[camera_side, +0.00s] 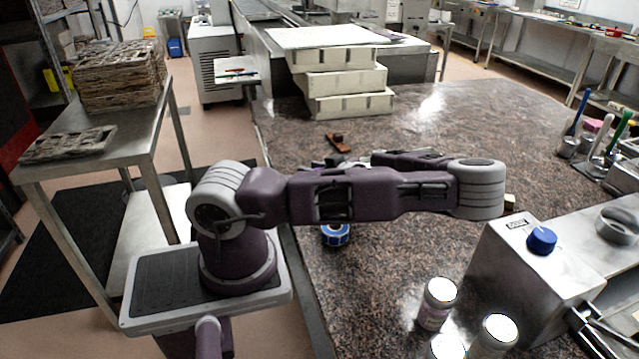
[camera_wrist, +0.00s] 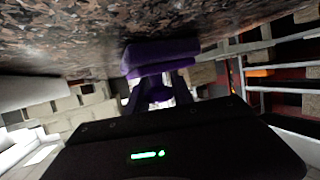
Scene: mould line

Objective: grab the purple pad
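In the wrist view, the purple pad (camera_wrist: 160,56) is a blocky purple shape against the speckled granite, just beyond my gripper (camera_wrist: 155,92). My gripper's dark fingers reach toward the pad and overlap its near edge in the picture. Whether they touch it or stand apart, and how wide they are, is too dark to tell. In the side view, my folded arm hides the pad and most of my gripper.
The granite counter (camera_side: 420,255) carries stacked pale blocks (camera_side: 345,85) at the back, a small brown object (camera_side: 338,142), a blue tape roll (camera_side: 335,235) and jars (camera_side: 437,303) in front. A metal box with a blue knob (camera_side: 541,240) stands at right.

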